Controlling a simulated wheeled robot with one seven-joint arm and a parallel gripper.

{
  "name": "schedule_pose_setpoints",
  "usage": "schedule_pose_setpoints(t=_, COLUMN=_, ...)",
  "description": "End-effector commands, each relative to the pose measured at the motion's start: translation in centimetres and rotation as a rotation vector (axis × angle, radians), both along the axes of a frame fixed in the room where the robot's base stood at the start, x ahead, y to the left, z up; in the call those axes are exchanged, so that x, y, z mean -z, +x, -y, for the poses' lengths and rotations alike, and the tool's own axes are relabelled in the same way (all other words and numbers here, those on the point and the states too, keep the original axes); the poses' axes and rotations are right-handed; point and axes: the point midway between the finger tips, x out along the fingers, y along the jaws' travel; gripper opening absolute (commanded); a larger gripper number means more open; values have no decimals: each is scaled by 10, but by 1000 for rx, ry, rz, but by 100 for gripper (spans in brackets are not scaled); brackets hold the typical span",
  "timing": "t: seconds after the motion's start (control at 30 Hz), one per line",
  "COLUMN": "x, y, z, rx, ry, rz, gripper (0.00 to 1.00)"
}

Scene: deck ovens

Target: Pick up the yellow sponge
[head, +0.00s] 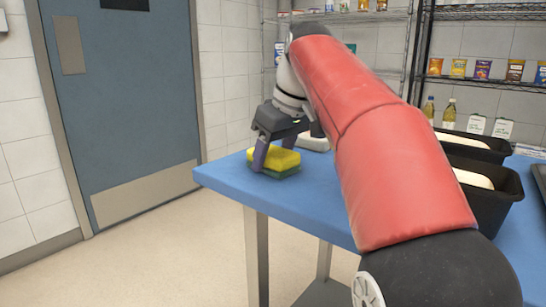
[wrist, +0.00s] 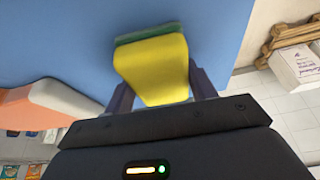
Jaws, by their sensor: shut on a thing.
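The yellow sponge (head: 278,159) has a green layer on its underside. It is at the left corner of the blue table (head: 315,205), low at the table top; I cannot tell whether it touches the surface. My gripper (head: 274,153) reaches down over it, with a finger on its near left side. In the wrist view the yellow face (wrist: 153,66) lies between the two fingers of my gripper (wrist: 160,92), which is shut on it. The green layer (wrist: 147,31) shows at the far edge. Part of the sponge is hidden behind the finger in the head view.
A white object (head: 314,143) lies behind the sponge. Black bins (head: 492,207) stand at the table's right. Wire shelves (head: 490,85) with packets and bottles stand behind. A blue door (head: 125,90) is at the left. The table's left edge is close to the sponge.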

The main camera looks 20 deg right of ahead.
Motion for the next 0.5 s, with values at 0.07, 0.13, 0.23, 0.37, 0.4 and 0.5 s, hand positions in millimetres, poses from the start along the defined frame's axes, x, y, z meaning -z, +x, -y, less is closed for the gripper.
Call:
schedule_pose_setpoints(t=0.07, x=-4, y=0, z=0, rx=0, ry=1, rz=1, gripper=34)
schedule_pose_setpoints(t=0.13, x=-14, y=0, z=0, rx=-1, ry=0, rz=2, gripper=34)
schedule_pose_setpoints(t=0.23, x=-33, y=1, z=0, rx=-1, ry=0, rz=2, gripper=34)
schedule_pose_setpoints(t=0.37, x=-63, y=1, z=0, rx=1, ry=-1, rz=3, gripper=34)
schedule_pose_setpoints(t=0.4, x=-71, y=1, z=0, rx=1, ry=-1, rz=3, gripper=34)
schedule_pose_setpoints(t=0.5, x=-88, y=1, z=0, rx=1, ry=-1, rz=3, gripper=34)
